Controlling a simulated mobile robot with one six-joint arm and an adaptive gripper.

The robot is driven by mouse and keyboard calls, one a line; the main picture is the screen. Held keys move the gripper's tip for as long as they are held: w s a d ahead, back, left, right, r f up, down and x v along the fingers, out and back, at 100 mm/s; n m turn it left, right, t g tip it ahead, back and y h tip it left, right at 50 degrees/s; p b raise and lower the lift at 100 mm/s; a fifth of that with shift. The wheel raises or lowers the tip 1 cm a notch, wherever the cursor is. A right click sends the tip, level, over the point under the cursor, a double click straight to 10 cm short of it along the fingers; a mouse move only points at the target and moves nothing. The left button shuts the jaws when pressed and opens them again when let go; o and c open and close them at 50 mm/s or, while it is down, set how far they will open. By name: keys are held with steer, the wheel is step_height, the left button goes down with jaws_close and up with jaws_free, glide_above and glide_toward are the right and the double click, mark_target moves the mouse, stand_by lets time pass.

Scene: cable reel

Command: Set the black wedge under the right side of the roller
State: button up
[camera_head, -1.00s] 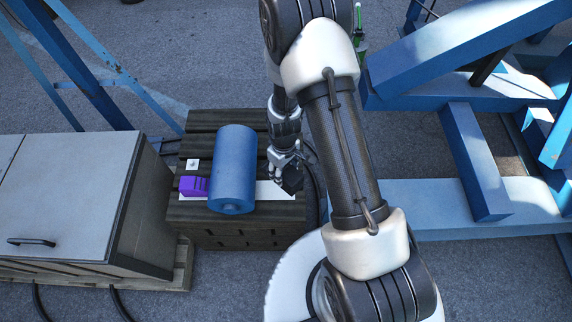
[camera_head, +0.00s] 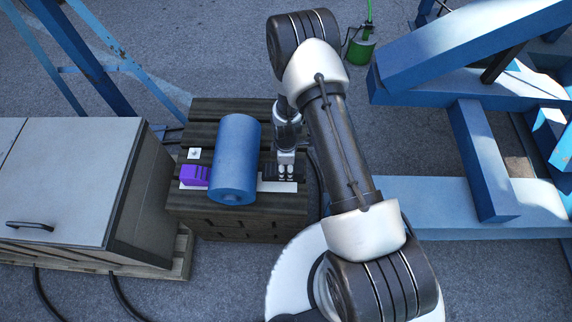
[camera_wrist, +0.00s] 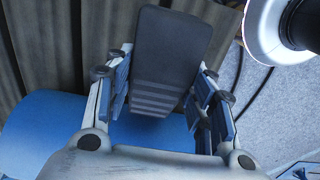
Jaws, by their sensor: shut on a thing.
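The blue roller (camera_head: 235,158) lies on the dark slatted wooden stand, across a white strip (camera_head: 277,186). A purple wedge (camera_head: 194,176) sits against or close to its left side. My gripper (camera_head: 285,174) is at the roller's right side, low over the strip, pointing down. It is shut on the black wedge (camera_wrist: 168,50), which shows between the fingers in the wrist view, with a ribbed end toward the palm. In the head view the wedge (camera_head: 268,171) is a small dark shape beside the roller, partly hidden by the gripper. I cannot tell whether it touches the roller or the strip.
A small white square marker (camera_head: 194,154) lies on the stand (camera_head: 240,224) behind the purple wedge. A grey cabinet (camera_head: 70,180) stands close on the left. Blue steel beams (camera_head: 470,205) are on the right. A green canister (camera_head: 360,52) stands at the back.

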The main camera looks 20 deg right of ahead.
steer(key=shift+f+b, duration=2)
steer(key=shift+f, duration=1.3)
steer(key=shift+w+a+r+b, duration=0.1)
steer(key=shift+w+a+b, duration=0.2)
steer(key=shift+a, duration=0.6)
steer(key=shift+w+a+b, duration=0.15)
steer(key=shift+w+a, duration=0.15)
steer(key=shift+a, duration=0.55)
steer(key=o, duration=1.6)
step_height(320, 180, up, 12)
